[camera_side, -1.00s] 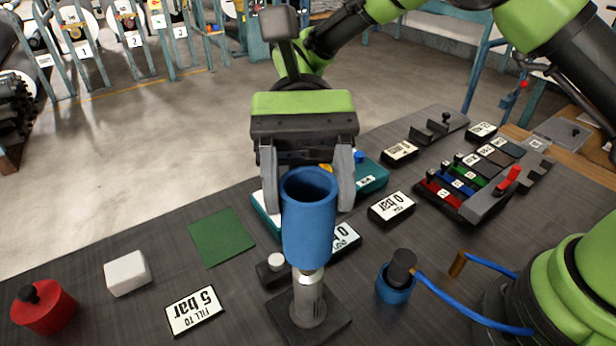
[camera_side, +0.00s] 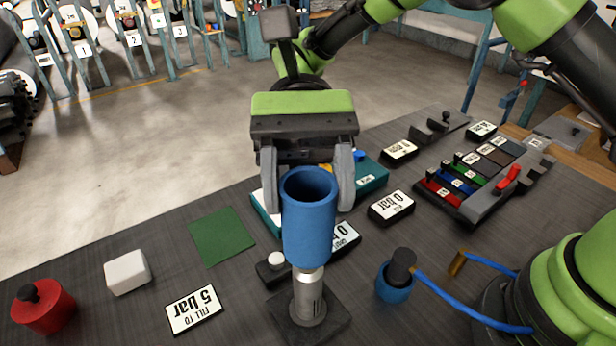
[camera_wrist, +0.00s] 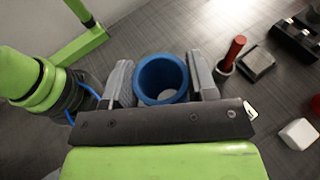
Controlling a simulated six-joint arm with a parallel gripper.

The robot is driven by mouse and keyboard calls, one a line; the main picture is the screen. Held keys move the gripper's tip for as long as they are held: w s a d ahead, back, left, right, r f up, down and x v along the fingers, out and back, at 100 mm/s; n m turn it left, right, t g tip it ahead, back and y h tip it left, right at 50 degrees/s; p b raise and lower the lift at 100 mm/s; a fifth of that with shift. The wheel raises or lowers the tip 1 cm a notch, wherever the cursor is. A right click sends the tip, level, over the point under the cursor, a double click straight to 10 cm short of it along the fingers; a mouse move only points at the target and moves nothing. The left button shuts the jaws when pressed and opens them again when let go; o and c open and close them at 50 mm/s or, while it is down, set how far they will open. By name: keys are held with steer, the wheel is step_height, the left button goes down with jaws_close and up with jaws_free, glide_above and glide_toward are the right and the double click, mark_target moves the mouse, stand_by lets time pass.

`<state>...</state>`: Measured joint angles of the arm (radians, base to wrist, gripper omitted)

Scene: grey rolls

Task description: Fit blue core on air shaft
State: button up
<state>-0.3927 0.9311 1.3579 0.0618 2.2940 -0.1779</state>
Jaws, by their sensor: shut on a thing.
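The blue core (camera_side: 309,222) is an upright hollow cylinder in the side view. Its lower end is at the top of the metal air shaft (camera_side: 308,297), which stands upright on a dark square base. The core hides the shaft's upper part, so I cannot tell how far it is around it. My gripper (camera_side: 310,182) is shut on the core, one finger on each side near its upper end. In the wrist view the core (camera_wrist: 163,80) shows as a blue ring between the fingers, with a pale spot inside.
A blue holder with a black-topped piece (camera_side: 397,277) and a blue hose stand right of the shaft. A small block with a white knob (camera_side: 274,264) is close on its left. A white block (camera_side: 127,272), red weight (camera_side: 43,307) and green mat (camera_side: 221,236) lie left.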

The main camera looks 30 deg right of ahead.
mark_target(308, 273)
steer(key=shift+f, duration=7.05)
steer(key=o, duration=1)
steer(key=v, duration=0.7)
steer(key=shift+w+d+r, duration=0.1)
steer(key=shift+w+d, duration=0.05)
steer(key=shift+w, duration=0.05)
